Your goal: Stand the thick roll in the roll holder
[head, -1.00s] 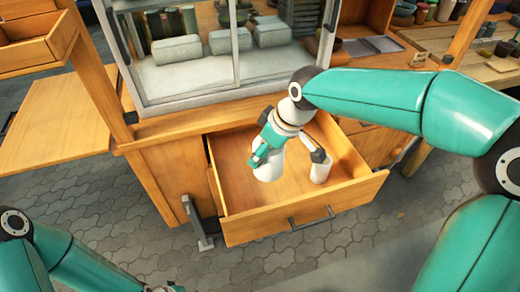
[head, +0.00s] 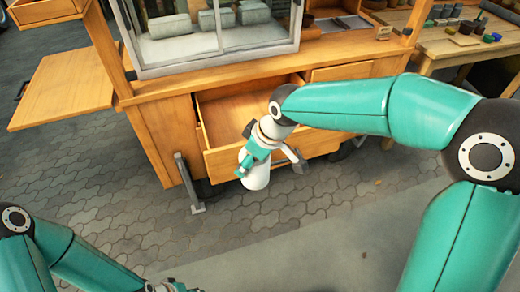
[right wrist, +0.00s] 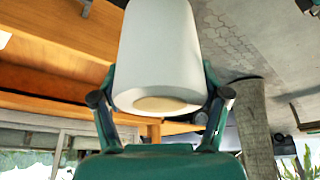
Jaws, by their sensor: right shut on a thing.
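The thick roll (head: 256,180) is a plain white cylinder. My right gripper (head: 268,170) is shut on it and holds it roughly upright, in front of the open drawer in the head view. In the right wrist view, the roll (right wrist: 157,50) fills the space between the two fingers of the gripper (right wrist: 158,85), and its tan-cored end faces the camera. Only a piece of my left gripper (head: 170,286) shows at the bottom edge of the head view, too little to tell its state. I cannot make out the roll holder in either view.
The open wooden drawer (head: 222,110) of the cart is partly hidden by my right arm. A wooden side shelf (head: 65,92) sticks out at left. A workbench (head: 455,45) with pots and small items stands at back right. The paved ground (head: 320,215) in front is clear.

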